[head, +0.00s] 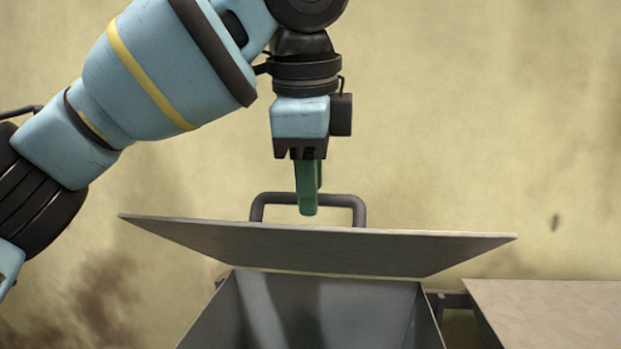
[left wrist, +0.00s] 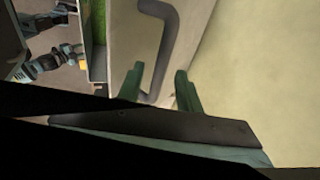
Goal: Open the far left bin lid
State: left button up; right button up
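The bin lid (head: 330,248) is a flat grey plate. It is raised and tilted above the open bin (head: 325,310), whose inside shows under it. A dark bent handle (head: 340,200) stands up from the lid; it also shows in the left wrist view (left wrist: 168,45). My left gripper (head: 313,200) points down at the handle, with one green finger in front of the bar. In the left wrist view my left gripper (left wrist: 159,69) has its fingers apart, with the handle bar between or just beyond them. I cannot tell whether they touch it. My right gripper is not seen.
A flat grey-brown surface (head: 560,305), perhaps another closed lid, lies to the right of the open bin. A plain yellowish wall (head: 500,110) stands behind. The space above and right of the lid is clear.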

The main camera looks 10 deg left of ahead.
pick_arm(q)
grip_shut()
jog(key=shift+r, duration=0.1)
jog(key=w+r, duration=0.5)
jog(key=w, duration=0.2)
dwell(0.5)
jog(key=shift+w, duration=0.1)
jog(key=shift+o, duration=0.4)
grip_release()
jog(key=shift+w, duration=0.15)
jog(key=shift+r, duration=0.1)
